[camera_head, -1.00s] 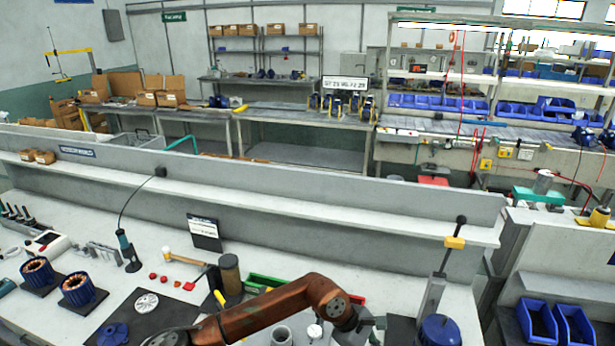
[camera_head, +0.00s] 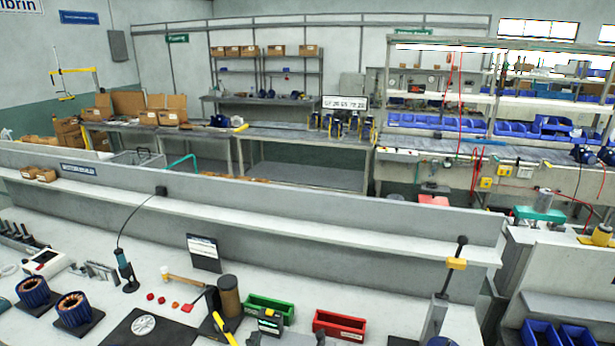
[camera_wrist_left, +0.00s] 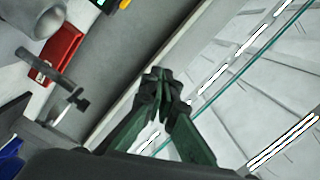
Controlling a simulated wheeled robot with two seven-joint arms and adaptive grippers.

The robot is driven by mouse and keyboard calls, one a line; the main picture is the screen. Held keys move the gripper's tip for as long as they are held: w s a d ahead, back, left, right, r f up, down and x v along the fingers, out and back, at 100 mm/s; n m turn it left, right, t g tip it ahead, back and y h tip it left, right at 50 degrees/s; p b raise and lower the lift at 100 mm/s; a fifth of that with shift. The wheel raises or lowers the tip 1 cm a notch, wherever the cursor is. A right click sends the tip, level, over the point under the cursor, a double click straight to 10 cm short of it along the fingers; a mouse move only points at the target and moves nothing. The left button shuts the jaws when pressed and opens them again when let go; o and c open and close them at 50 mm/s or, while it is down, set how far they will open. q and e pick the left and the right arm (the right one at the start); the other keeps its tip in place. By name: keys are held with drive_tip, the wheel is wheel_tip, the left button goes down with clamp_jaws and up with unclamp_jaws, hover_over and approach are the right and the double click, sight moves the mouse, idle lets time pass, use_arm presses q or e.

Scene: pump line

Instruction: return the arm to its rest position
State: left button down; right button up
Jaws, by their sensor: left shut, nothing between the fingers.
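My left gripper (camera_wrist_left: 163,82) shows in the left wrist view, its two dark green fingers brought together at the tips with nothing between them. The fingers are clear of any object, in front of a pale, streaked background. In the head view I cannot clearly make out the left gripper, and the orange arm does not show over the bench. My right gripper is in neither view.
The bench carries a red bin (camera_head: 340,326), a green bin (camera_head: 270,306), a brown cylinder (camera_head: 229,296), a black-handled stand (camera_head: 447,283) and blue motor parts (camera_head: 73,309). A grey shelf (camera_head: 300,233) runs behind. The red bin also shows in the left wrist view (camera_wrist_left: 62,50).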

use_arm(q)
drive_tip(key=s+a+f+n+g+y, duration=0.1)
drive_tip(key=s+a+f+n+g, duration=0.1)
drive_tip(key=s+a+f, duration=0.2)
drive_tip(key=s+a+f+n+g+y, duration=0.1)
drive_tip(key=s+a+f+n+g, duration=0.1)
drive_tip(key=f, duration=0.5)
drive_tip(key=s+a+f+n+g+y, duration=0.2)
drive_tip(key=s+a+f+n, duration=0.2)
drive_tip(key=s+a+f, duration=0.2)
drive_tip(key=shift+s+a, duration=0.1)
drive_tip(key=shift+a, duration=1.05)
drive_tip(key=s+a+f+n+g, duration=0.2)
drive_tip(key=s+f+g, duration=0.15)
drive_tip(key=s, duration=0.55)
drive_tip(key=s+a+f+n+g, duration=0.2)
drive_tip(key=s+f, duration=0.2)
drive_tip(key=s, duration=0.4)
drive_tip(key=s+a+f+n+g, duration=0.3)
drive_tip(key=s, duration=0.6)
wheel_tip(320, 180, down, 31)
drive_tip(key=s+d+m+g, duration=0.1)
drive_tip(key=s+d, duration=0.1)
drive_tip(key=s, duration=0.1)
drive_tip(key=s+f+g, duration=0.1)
drive_tip(key=s+f, duration=1.5)
drive_tip(key=s, duration=0.3)
drive_tip(key=shift+m+h, duration=0.3)
drive_tip(key=shift+h, duration=0.1)
